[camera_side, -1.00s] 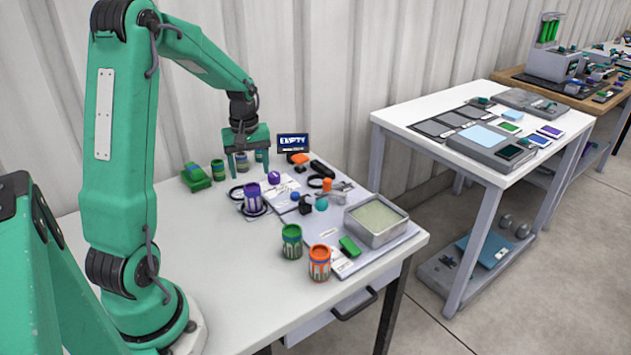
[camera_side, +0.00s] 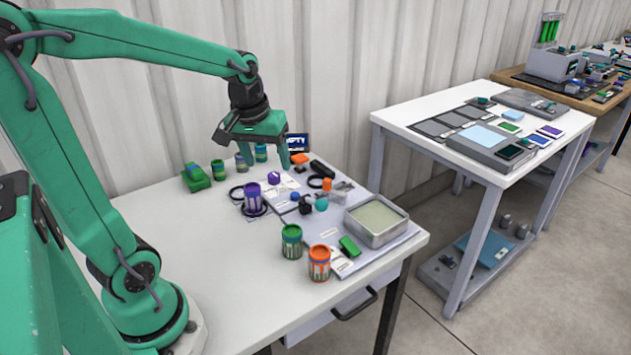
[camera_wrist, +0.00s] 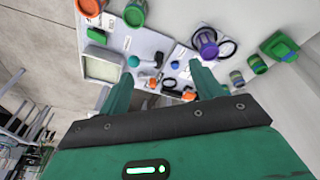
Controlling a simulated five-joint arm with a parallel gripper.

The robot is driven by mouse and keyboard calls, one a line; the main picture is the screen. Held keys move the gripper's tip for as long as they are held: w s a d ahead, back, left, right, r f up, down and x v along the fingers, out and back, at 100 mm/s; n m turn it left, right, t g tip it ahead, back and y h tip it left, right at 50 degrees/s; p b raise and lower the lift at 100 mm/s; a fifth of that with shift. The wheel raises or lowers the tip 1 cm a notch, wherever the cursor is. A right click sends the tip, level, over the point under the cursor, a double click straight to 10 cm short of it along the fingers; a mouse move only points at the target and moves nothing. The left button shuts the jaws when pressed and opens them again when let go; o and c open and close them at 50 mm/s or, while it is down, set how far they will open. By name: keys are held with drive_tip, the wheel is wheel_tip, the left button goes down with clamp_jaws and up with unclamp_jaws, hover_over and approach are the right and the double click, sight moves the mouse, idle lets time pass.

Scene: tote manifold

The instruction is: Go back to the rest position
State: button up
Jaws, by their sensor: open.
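My gripper (camera_side: 264,152) is open and empty. In the side view it hangs in the air above the back of the white table (camera_side: 190,255), in front of the small EMPTY sign (camera_side: 297,143), which it partly hides. In the wrist view the two green fingers of my gripper (camera_wrist: 162,95) stand apart with nothing held between them, over the cluttered mat. No rest position is marked in view.
Below stand a purple jar (camera_side: 252,196), a green jar (camera_side: 291,241), an orange jar (camera_side: 319,262) and a grey tray (camera_side: 376,221). A green block (camera_side: 195,177) and small jars stand at the back. The table's left front is clear. A second table (camera_side: 415,110) stands right.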

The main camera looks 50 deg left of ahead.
drive_tip(key=s+d+r+m+t+h, duration=0.1)
drive_tip(key=s+d+r+m+t, duration=0.2)
drive_tip(key=s+d+m, duration=0.4)
drive_tip(key=s+d, duration=0.1)
drive_tip(key=d, duration=0.2)
drive_tip(key=shift+s+d, duration=0.3)
drive_tip(key=shift+s, duration=0.05)
idle(1.0)
